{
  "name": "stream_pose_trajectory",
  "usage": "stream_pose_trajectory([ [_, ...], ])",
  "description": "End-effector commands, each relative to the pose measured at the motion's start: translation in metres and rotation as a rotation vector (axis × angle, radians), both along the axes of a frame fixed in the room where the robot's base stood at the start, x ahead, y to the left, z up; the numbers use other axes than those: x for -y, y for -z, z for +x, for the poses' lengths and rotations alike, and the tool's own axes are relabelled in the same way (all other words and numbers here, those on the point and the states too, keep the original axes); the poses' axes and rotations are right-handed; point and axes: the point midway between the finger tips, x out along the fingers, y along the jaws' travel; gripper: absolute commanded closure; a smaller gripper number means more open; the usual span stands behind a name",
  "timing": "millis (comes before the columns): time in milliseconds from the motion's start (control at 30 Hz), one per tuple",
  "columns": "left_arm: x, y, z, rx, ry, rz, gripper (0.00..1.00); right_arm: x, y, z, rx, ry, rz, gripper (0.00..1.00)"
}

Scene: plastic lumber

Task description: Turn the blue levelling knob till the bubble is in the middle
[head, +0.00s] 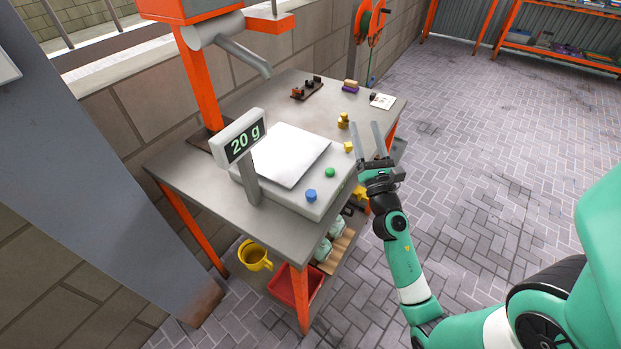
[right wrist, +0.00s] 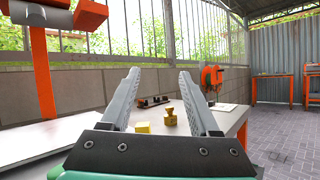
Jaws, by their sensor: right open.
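The blue levelling knob (head: 311,195) sits on the front edge of the grey scale (head: 318,205), left of a green knob (head: 330,172) and a yellow knob (head: 349,147). The scale's display (head: 240,136) reads 20 g. I cannot make out a bubble in either view. My right gripper (head: 367,142) is open and empty, its fingers pointing up beside the yellow knob, right of the blue one. In the right wrist view its fingers (right wrist: 161,100) are spread, with the yellow knob (right wrist: 143,127) seen between them. My left gripper is not in view.
Brass weights (head: 343,121) stand on the table behind the scale, with a dark rack (head: 307,88) and a white card (head: 382,101) farther back. An orange post (head: 198,85) rises behind the display. A red bin (head: 296,287) and yellow pot (head: 254,256) are on the lower shelf.

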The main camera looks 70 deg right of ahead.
Motion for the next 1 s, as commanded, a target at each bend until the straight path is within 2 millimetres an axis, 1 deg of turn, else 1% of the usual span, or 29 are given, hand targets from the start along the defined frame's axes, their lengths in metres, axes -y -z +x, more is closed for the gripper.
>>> stream_pose_trajectory([
  [33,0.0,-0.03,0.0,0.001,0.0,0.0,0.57,-0.035,0.003,-0.002,-0.039,0.026,0.071,0.38],
  [67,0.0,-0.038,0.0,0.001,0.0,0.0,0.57,-0.054,0.011,-0.007,-0.066,0.041,0.106,0.38],
  [100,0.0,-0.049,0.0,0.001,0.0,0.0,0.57,-0.079,0.019,-0.013,-0.108,0.045,0.145,0.38],
  [133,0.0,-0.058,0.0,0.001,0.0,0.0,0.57,-0.098,0.023,-0.017,-0.142,0.034,0.17,0.38],
  [167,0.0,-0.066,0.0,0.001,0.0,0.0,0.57,-0.118,0.027,-0.021,-0.178,0.01,0.188,0.38],
  [200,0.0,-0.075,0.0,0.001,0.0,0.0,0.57,-0.144,0.03,-0.023,-0.228,-0.046,0.205,0.38],
  [233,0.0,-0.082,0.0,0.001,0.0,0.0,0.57,-0.163,0.031,-0.023,-0.269,-0.102,0.21,0.38],
  [300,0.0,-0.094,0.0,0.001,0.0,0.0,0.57,-0.201,0.039,-0.024,-0.358,-0.222,0.217,0.38],
  [400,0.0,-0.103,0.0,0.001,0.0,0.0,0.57,-0.232,0.051,-0.026,-0.447,-0.332,0.219,0.38],
  [500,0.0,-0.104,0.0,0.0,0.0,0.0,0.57,-0.244,0.053,-0.022,-0.464,-0.379,0.212,0.38],
  [667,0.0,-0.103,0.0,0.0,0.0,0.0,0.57,-0.245,0.055,-0.02,-0.462,-0.383,0.211,0.38],
  [767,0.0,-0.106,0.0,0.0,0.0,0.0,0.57,-0.242,0.054,-0.015,-0.463,-0.38,0.213,0.38],
  [867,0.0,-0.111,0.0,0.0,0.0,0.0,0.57,-0.235,0.053,-0.006,-0.461,-0.376,0.214,0.38],
  [967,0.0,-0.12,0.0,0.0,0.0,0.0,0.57,-0.223,0.05,0.009,-0.457,-0.375,0.213,0.38],
  [1000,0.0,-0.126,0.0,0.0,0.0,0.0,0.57,-0.218,0.049,0.018,-0.458,-0.376,0.213,0.38],
])
